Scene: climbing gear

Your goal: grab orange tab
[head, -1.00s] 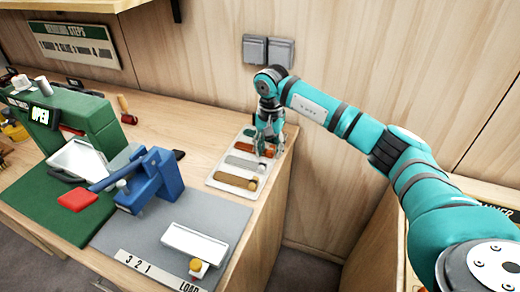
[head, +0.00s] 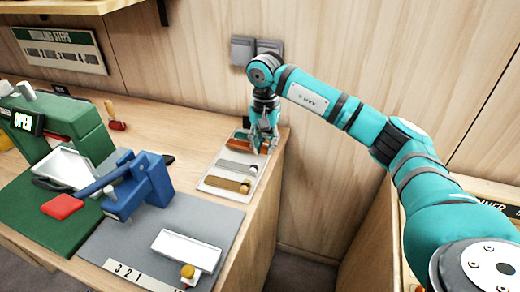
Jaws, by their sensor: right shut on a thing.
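The orange tab (head: 241,145) is a rust-orange strip in a white tray (head: 214,186) near the right end of the wooden bench. My right gripper (head: 265,148) points down at the right end of this tab. It is shut on that end, and its fingers hide the part they grip. The tab still appears low at the tray; I cannot tell whether it is lifted. A grey strip (head: 236,167) and a brown strip (head: 229,184) lie nearer in the same tray. My left gripper is not in view.
A blue clamp-like device (head: 147,187) with a red-ended lever stands on a grey mat (head: 205,215). A green machine (head: 77,132) with an "OPEN" display is at the left. A wooden wall rises behind the tray. The bench's right edge is close to the tray.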

